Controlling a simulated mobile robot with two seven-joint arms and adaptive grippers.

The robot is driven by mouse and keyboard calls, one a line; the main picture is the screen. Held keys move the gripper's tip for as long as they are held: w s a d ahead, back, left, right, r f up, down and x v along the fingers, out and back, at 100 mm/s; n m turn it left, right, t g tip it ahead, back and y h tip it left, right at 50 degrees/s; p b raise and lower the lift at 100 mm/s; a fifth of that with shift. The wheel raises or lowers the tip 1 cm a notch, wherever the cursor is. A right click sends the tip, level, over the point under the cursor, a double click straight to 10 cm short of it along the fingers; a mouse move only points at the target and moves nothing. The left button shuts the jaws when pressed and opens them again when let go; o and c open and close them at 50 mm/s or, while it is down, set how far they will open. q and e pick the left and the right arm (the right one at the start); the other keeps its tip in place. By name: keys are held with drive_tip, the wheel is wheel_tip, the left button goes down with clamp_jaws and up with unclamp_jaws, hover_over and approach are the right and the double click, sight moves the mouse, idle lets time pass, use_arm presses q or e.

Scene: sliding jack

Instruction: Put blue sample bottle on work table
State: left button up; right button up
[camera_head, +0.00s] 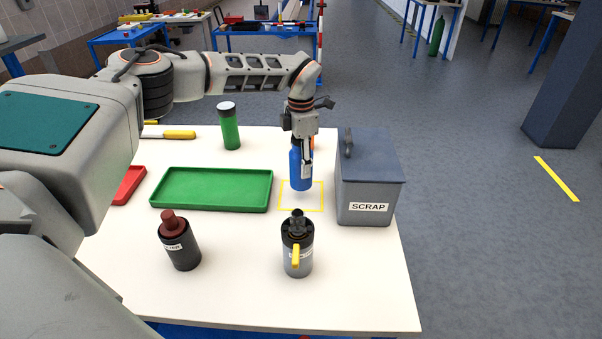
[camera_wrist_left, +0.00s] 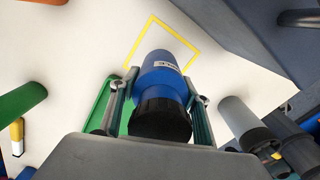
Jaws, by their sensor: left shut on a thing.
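The blue sample bottle (camera_head: 300,168) hangs upright, held by my left gripper (camera_head: 301,143). It appears a little above the white work table (camera_head: 235,290), over a yellow square outline (camera_head: 302,210). In the left wrist view the bottle (camera_wrist_left: 162,78) has a black cap and a white label, and the left gripper's fingers (camera_wrist_left: 158,112) close on it from both sides. The yellow outline (camera_wrist_left: 190,40) shows there past the bottle's far end. My right gripper is in neither view.
A grey SCRAP box (camera_head: 370,185) stands close right of the bottle. A green tray (camera_head: 212,190) lies to the left. A green bottle (camera_head: 230,128) stands behind the tray.

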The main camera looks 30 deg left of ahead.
use_arm(q)
drive_tip(key=shift+f, duration=2)
drive_tip(key=shift+f, duration=0.1)
drive_tip(key=o, duration=1.2)
wheel_tip(320, 180, up, 12)
drive_tip(key=shift+r, duration=0.1)
